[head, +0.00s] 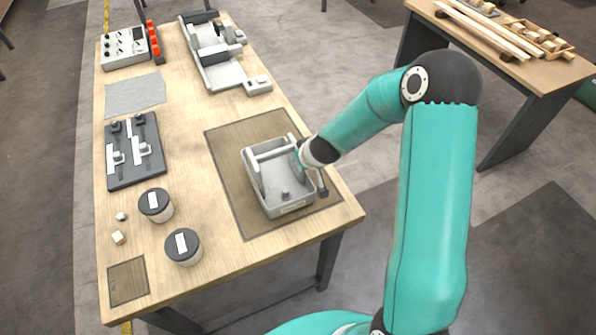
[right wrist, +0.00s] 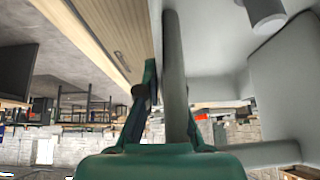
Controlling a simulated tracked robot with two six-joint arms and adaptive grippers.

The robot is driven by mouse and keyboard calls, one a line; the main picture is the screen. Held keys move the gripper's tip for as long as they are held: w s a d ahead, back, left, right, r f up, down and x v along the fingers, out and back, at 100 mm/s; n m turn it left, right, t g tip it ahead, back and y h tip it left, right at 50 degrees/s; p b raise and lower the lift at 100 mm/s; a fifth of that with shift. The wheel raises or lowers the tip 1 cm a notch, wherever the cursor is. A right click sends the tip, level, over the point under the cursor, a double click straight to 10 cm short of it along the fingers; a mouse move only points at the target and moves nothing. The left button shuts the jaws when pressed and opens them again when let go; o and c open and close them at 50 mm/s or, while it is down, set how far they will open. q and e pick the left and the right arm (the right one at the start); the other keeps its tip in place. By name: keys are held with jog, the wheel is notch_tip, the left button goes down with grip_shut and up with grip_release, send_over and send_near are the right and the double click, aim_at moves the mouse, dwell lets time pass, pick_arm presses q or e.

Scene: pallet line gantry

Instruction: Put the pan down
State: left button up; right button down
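The pan (head: 291,211) is a light grey, open rectangular tray with raised bar handles and a small dark knob inside. It is over the brown mat (head: 232,165) on the wooden table; I cannot tell whether its base touches the mat. My right gripper (head: 300,155) is at the pan's right side, on the side handle. In the right wrist view, my right gripper's fingers (right wrist: 170,115) are on either side of the grey handle bar (right wrist: 175,75), with the pan's wall (right wrist: 285,90) at the right. My left gripper is not in view.
Two dark-lidded jars (head: 156,206) (head: 183,247) stand left of the mat. A dark fixture board (head: 134,165), a grey cloth (head: 135,94), a control box (head: 125,47) and a grey fixture (head: 220,60) lie farther back. Another table (head: 530,62) holds wooden strips.

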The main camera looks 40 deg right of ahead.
jog(key=shift+w+f, duration=0.1)
jog(key=shift+f, duration=0.7)
jog(key=shift+r, duration=0.1)
jog(key=c, duration=1.3)
grip_release()
